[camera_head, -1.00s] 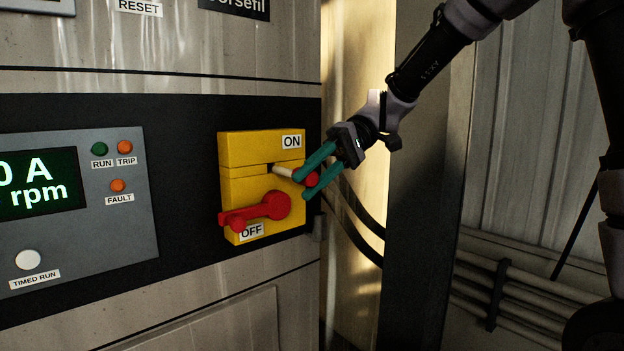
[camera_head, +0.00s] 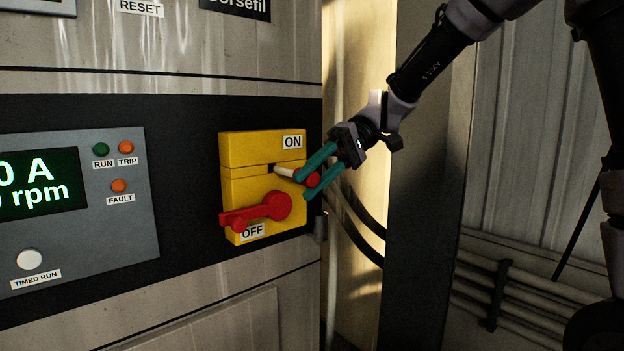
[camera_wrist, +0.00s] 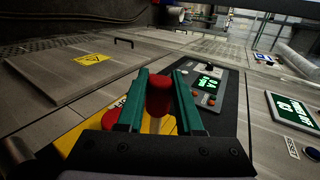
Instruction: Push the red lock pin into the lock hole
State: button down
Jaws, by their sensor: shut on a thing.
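The lock pin has a red head (camera_head: 313,179) and a pale shaft (camera_head: 285,172). My gripper (camera_head: 309,180) is shut on the red head with its green fingers, one on each side. In the wrist view the red head (camera_wrist: 159,92) sits between the fingertips. The shaft points left to the dark lock hole (camera_head: 271,168) in the yellow switch box (camera_head: 240,155). Its tip is at or just before the hole; I cannot tell whether it is inside. The red handle (camera_head: 262,211) on the box points left, near the OFF label.
A grey panel (camera_head: 75,240) with a display and small buttons is left of the box. Dark cables (camera_head: 352,222) hang to the right of the box. A dark post (camera_head: 425,200) stands behind my arm.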

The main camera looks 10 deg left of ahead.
jog(key=shift+w+a, duration=1.55)
jog(key=shift+a, duration=0.25)
dwell(0.4)
jog(key=shift+c, duration=2.4)
grip_release()
jog(key=v, duration=1)
jog(key=shift+w+d+r, duration=0.2)
jog(key=shift+w+d, duration=0.05)
jog(key=s+d+m+t+h, duration=0.2)
jog(key=s+d+m+t, duration=0.1)
jog(key=d, duration=0.7)
jog(key=s+d+f+m+t+h, duration=0.1)
jog(key=s+d+m+t+h, duration=0.1)
jog(key=d+m+t, duration=0.4)
jog(key=s+d+f+m+t+h, duration=0.1)
jog(key=s+d+m+t, duration=0.3)
jog(key=d, duration=1.1)
jog(key=m+t, duration=0.1)
jog(key=t, duration=0.2)
jog(key=shift+d+h, duration=0.2)
jog(key=shift+h, duration=0.2)
